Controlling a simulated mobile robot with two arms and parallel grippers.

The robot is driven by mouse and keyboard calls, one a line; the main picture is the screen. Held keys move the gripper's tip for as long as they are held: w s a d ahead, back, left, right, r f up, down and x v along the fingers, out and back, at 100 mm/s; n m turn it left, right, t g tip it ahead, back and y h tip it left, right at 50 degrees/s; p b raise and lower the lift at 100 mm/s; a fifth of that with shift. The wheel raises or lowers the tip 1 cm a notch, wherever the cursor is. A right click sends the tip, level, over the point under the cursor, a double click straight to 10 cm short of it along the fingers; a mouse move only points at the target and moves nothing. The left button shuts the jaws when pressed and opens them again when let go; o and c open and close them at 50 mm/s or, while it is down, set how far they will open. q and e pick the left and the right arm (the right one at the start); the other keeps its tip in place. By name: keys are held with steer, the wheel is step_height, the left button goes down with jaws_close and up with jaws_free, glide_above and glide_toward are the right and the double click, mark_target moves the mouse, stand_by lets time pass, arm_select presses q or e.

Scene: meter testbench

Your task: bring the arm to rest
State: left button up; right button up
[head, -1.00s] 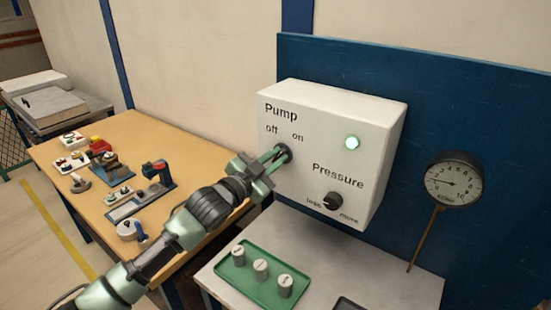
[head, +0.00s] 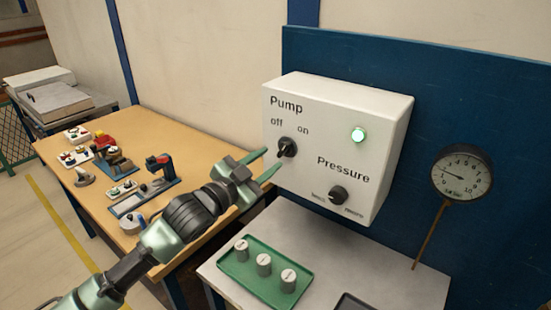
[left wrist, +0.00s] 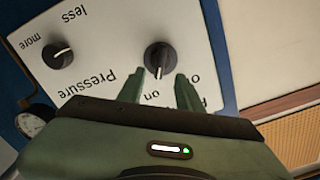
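My left gripper (head: 265,166) is open and empty, just in front of the white control box (head: 322,192). Its two green fingers point at the black pump knob (head: 287,147) and stand apart from it. In the left wrist view the pump knob (left wrist: 160,58) shows beyond and between the open fingertips (left wrist: 157,86). The knob's pointer is turned toward the "on" side as far as the views show. The pressure knob (head: 338,195) is at the box's lower right. My right gripper is not in view.
A grey bench (head: 335,250) below the box carries a green tray (head: 236,270) with three small cylinders. A round gauge (head: 461,174) hangs on the blue panel (head: 465,115). A wooden table (head: 155,123) with tools and parts stands left.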

arm_select(q)
steer(key=shift+v, duration=1.05)
